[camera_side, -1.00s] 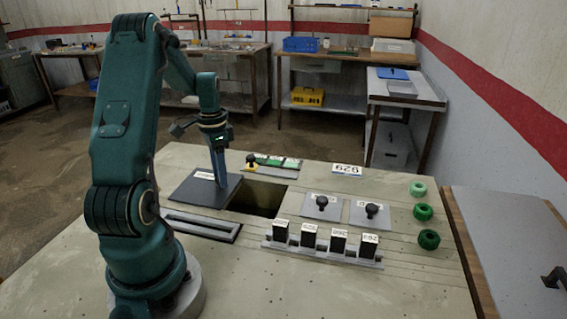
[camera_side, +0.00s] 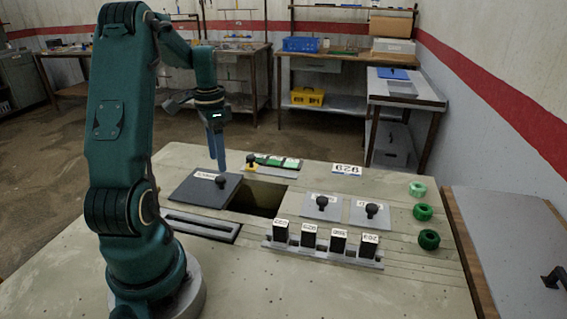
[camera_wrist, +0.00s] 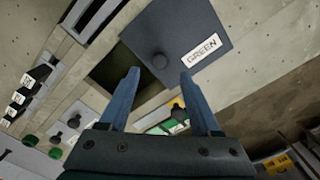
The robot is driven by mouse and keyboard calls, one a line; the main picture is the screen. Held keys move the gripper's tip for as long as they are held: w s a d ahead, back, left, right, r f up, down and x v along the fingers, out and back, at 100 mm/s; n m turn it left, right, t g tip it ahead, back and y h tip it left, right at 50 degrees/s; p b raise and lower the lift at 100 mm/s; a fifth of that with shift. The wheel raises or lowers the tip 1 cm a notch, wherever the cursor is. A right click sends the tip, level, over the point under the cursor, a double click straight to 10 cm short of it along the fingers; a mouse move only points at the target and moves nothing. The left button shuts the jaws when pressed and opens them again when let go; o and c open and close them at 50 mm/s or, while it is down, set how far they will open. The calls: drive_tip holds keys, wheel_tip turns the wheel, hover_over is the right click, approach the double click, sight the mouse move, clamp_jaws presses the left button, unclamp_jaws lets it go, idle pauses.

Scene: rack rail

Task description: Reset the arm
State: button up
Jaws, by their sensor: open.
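My gripper (camera_side: 217,150) has blue fingers and hangs above the table near a dark lid with a black knob (camera_side: 203,190). In the wrist view my gripper (camera_wrist: 160,78) shows its two fingers spread apart with nothing between them. The lid (camera_wrist: 190,25) carries a label reading GREEN, and its knob stands free beyond the fingertips. The lid lies beside a dark rectangular opening (camera_side: 258,197) in the table top, which is uncovered in part at least.
Several black labelled blocks (camera_side: 310,236) stand in a rail at the front. Two grey plates with knobs (camera_side: 322,206) lie behind them. Green rings (camera_side: 423,212) sit at the right. A yellow-and-black piece (camera_side: 251,162) and green parts (camera_side: 278,161) lie behind the opening.

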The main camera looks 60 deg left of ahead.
drive_tip(key=shift+w, duration=0.1)
drive_tip(key=w+d+r+m+t+y, duration=0.1)
drive_tip(key=w+d+r+m+t, duration=0.15)
drive_tip(key=d+r, duration=0.4)
drive_tip(key=w+d+r+m+t+y, duration=0.1)
drive_tip(key=w+d+r+m, duration=0.15)
drive_tip(key=d, duration=0.65)
drive_tip(key=s+d+n+t+h, duration=0.2)
drive_tip(key=s+d+n, duration=0.3)
drive_tip(key=s+d, duration=0.3)
drive_tip(key=d+f, duration=0.1)
drive_tip(key=d, duration=0.3)
drive_tip(key=shift+s, duration=0.3)
